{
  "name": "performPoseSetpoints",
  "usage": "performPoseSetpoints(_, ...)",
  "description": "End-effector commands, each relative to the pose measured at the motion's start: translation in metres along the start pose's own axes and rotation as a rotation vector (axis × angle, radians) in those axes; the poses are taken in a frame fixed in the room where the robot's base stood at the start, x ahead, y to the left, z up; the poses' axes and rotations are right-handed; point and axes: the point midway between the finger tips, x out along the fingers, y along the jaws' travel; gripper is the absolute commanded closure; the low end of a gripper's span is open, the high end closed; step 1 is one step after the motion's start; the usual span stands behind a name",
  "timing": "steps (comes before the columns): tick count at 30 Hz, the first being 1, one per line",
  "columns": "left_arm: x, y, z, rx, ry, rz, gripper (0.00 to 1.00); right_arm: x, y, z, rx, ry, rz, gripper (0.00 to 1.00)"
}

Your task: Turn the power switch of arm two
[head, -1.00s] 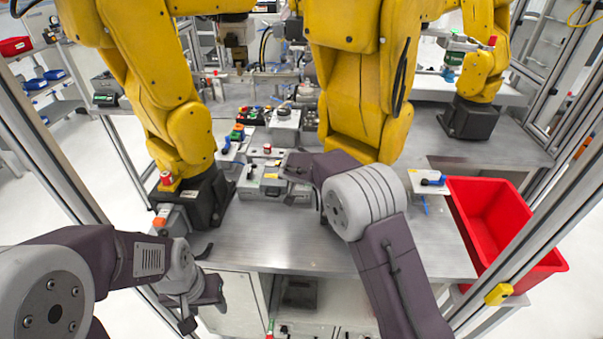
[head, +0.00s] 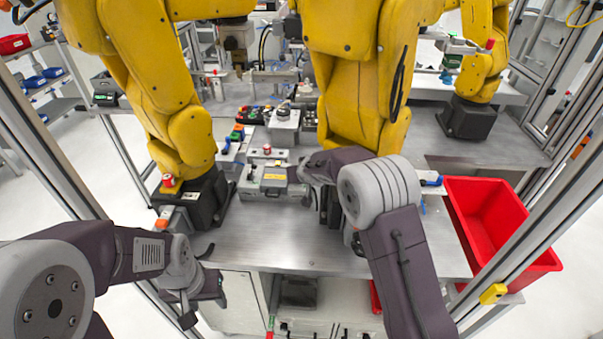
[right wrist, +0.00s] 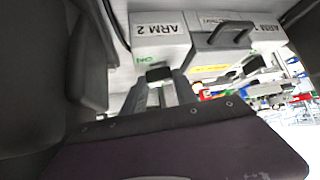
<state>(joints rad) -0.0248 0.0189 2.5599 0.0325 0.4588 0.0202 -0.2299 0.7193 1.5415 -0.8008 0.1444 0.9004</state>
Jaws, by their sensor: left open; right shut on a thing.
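My left gripper (head: 203,288) is open and empty in front of the table's left front edge.
Yellow robot arms (head: 355,90) stand left and right of the grey case. A red bin (head: 495,230) is at the right edge of the metal table (head: 280,240). The table's front middle is clear. Frame posts flank both sides.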

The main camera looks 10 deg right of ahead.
Motion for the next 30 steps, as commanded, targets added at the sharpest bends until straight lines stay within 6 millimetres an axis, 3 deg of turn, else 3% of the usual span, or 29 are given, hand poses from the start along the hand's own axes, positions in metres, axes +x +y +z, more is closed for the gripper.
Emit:
performPoseSetpoints(3,0.001,0.000,0.000,0.000,0.000,0.000,0.50,0.000,0.000,0.001,-0.001,-0.001,0.000,1.00)
performPoseSetpoints(4,0.001,0.000,0.000,0.000,0.000,0.000,0.50,0.000,0.000,0.001,-0.001,-0.001,0.000,0.60)
performPoseSetpoints(5,0.001,0.000,0.000,0.000,0.000,0.000,0.50,0.000,0.000,0.001,0.000,-0.001,0.000,0.56)
performPoseSetpoints(17,0.003,0.000,0.000,0.000,0.000,0.000,0.50,-0.007,0.000,0.000,0.000,0.001,0.001,0.56)
performPoseSetpoints(30,0.006,0.000,0.001,0.000,0.000,0.000,0.50,-0.082,-0.001,0.000,0.001,0.001,0.001,0.56)
